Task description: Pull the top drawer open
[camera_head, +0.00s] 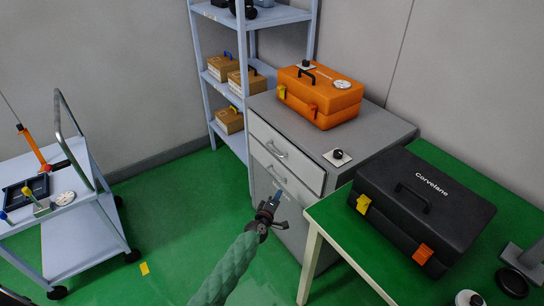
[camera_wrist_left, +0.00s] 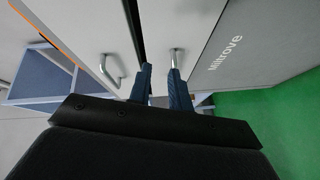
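The grey cabinet (camera_head: 375,132) has a pale top drawer (camera_head: 300,165) with a metal bar handle (camera_head: 277,149), and a second drawer with a similar handle (camera_head: 277,175) below. The top drawer looks shut. My left gripper (camera_head: 276,198) is in front of the lower part of the cabinet, below the top handle. In the left wrist view its fingers (camera_wrist_left: 160,78) are apart with nothing between them. The lower handle (camera_wrist_left: 178,56) is just beyond the right fingertip; I cannot tell if they touch. The top handle (camera_wrist_left: 109,72) is left of the fingers. My right gripper is not in view.
An orange toolbox (camera_head: 318,96) stands on the cabinet. A green-topped table (camera_head: 345,235) with a black case (camera_head: 425,205) is close at right. A shelf rack (camera_head: 255,18) stands behind, a trolley (camera_head: 75,225) at left. Green floor between is mostly clear.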

